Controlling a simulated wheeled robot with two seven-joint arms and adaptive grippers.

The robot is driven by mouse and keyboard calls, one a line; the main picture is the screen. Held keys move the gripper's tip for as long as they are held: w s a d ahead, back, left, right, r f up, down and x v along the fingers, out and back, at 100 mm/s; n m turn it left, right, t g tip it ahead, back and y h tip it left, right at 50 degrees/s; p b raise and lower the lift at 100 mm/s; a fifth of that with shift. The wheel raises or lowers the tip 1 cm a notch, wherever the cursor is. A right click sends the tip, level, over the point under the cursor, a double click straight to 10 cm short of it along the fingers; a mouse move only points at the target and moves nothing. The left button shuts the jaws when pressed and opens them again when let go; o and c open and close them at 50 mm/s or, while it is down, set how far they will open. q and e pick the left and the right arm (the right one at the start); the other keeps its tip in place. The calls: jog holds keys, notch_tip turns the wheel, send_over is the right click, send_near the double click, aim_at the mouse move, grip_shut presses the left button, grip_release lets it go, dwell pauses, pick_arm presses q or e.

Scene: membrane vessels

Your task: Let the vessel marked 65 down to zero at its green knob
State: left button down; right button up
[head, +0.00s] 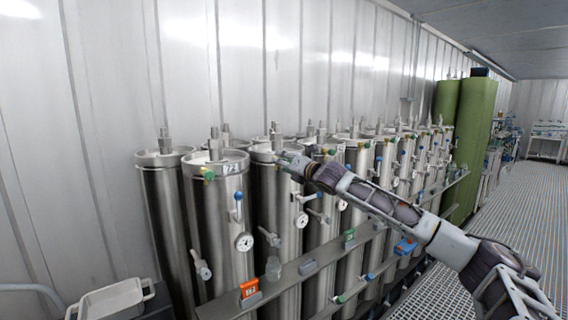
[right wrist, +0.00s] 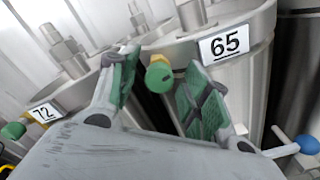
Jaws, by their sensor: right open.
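The label 65 (right wrist: 225,44) is on the rim of a steel vessel (right wrist: 245,88) in the right wrist view. Its green knob (right wrist: 158,76), on a yellowish stem, shows between the two green-padded fingers of my right gripper (right wrist: 160,72). The fingers are open, with a gap visible on each side of the knob. In the head view my right gripper (head: 286,161) is at the top front of the vessel (head: 272,205), covering its label and knob. A round gauge (head: 270,238) is on this vessel; its reading is too small to tell. My left gripper is not in view.
A vessel marked 72 (right wrist: 43,113) stands to the left, with its own green knob (right wrist: 13,131). A blue-ended handle (right wrist: 306,145) sticks out at the right. The grated floor (head: 530,195) is open at right.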

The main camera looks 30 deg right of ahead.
jog(key=shift+w, duration=0.1)
jog(key=shift+c, duration=0.6)
jog(key=c, duration=0.9)
